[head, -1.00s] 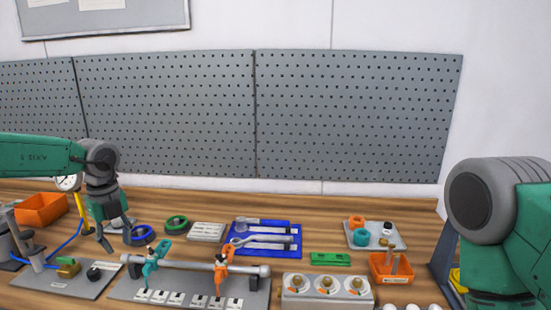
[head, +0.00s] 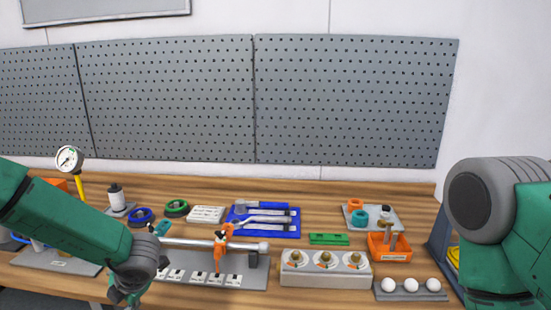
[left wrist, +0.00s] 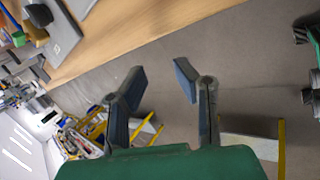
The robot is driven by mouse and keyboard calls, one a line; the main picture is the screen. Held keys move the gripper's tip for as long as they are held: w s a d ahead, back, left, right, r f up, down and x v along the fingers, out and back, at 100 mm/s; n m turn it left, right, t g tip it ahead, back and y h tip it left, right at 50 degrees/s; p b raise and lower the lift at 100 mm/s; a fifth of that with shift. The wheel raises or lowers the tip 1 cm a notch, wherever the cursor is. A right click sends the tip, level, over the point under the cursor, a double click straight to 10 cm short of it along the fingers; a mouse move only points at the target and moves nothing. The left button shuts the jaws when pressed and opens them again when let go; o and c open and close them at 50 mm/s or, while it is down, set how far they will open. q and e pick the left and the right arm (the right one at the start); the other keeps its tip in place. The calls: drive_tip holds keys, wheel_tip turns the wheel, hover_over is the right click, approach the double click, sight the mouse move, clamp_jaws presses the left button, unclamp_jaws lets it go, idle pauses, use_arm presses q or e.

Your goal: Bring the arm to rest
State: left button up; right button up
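My left arm (head: 75,225) comes in from the left in the head view and slopes down to the bench's front edge. Its wrist is near the bottom of the picture, and the fingers cannot be made out there. In the left wrist view my left gripper (left wrist: 160,82) is open, with a clear gap between its two dark fingers and nothing between them. It hangs over the grey floor, beside the bench edge. My right arm (head: 505,225) shows at the right of the head view; its gripper is out of the picture.
The wooden bench (head: 320,193) holds a rail with an orange clamp (head: 223,245), a blue tool tray (head: 290,231), a three-dial box (head: 325,281), an orange bin (head: 402,254) and white balls (head: 411,285).

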use_arm(q)
drive_tip(key=s+d+f+m+t+h+b, duration=0.1)
drive_tip(key=s+d+f+m+h+b, duration=0.15)
drive_tip(key=s+f+m, duration=0.65)
drive_tip(key=s+d+f+m+t+h+b, duration=0.1)
drive_tip(key=s+d+f+m+b, duration=0.3)
drive_tip(key=s+f+m, duration=0.5)
drive_tip(key=s+d+f+m+g+h+b, duration=0.1)
drive_tip(key=s+f+m+g+h+b, duration=0.1)
drive_tip(key=s+m, duration=1.2)
wheel_tip(320, 180, down, 3)
drive_tip(key=shift+s+d+f+g+b, duration=0.1)
drive_tip(key=shift+s+d+g+b, duration=0.05)
drive_tip(key=shift+s+g+b, duration=0.85)
drive_tip(key=shift+h, duration=0.25)
